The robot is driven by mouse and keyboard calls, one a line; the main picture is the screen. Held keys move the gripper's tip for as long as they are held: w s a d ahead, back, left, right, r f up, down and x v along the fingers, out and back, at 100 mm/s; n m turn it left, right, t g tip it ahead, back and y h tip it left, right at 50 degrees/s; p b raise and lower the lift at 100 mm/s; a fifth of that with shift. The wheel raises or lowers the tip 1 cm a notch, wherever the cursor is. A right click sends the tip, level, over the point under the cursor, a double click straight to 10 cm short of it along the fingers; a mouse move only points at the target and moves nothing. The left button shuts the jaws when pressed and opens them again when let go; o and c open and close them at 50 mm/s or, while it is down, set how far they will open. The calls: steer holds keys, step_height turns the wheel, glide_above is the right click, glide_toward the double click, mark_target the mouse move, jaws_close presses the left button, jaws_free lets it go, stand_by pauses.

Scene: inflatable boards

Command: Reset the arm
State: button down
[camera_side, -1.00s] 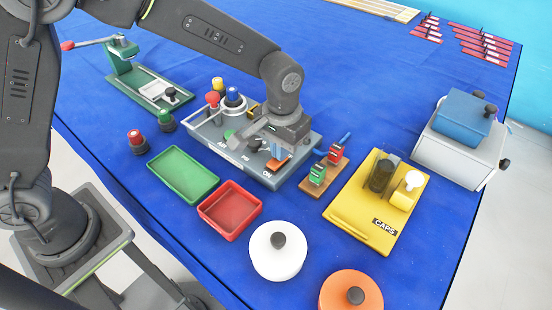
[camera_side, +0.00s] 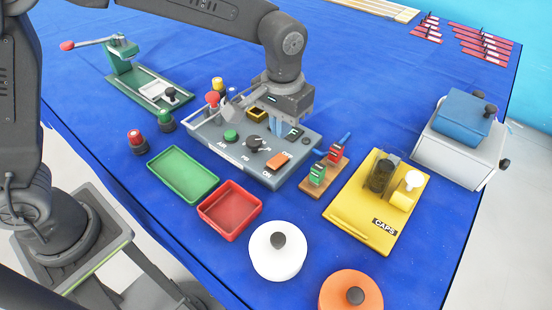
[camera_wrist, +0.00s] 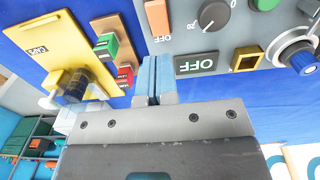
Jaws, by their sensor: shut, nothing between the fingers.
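My gripper (camera_side: 277,124) is above the back part of the grey control panel (camera_side: 243,163). Its blue fingers are shut together with nothing between them, and they also show in the wrist view (camera_wrist: 153,78). The panel carries an orange rocker switch (camera_side: 278,160) between OFF and ON marks, a black dial (camera_side: 255,144) and a green button (camera_side: 231,136). In the wrist view a dark display (camera_wrist: 196,64) reads OFF, close to the fingers. The gripper and arm hide part of the panel's back edge.
Red (camera_side: 230,208) and green (camera_side: 183,174) trays lie in front. The yellow CAPS board (camera_side: 350,208) and a wooden block with green and red connectors (camera_side: 319,184) stand to the right. A green press (camera_side: 150,88) stands at the left. White (camera_side: 278,262) and orange (camera_side: 350,292) lidded pots sit at the front.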

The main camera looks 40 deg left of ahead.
steer(key=shift+r, duration=0.25)
steer(key=s+a+r+t, duration=0.2)
steer(key=s+a+r, duration=0.5)
steer(key=a+r, duration=0.15)
steer(key=s+a+t, duration=0.3)
steer(key=s+a, duration=0.4)
steer(key=s, duration=0.5)
steer(key=shift+a+t, duration=0.3)
steer(key=shift+a, duration=0.1)
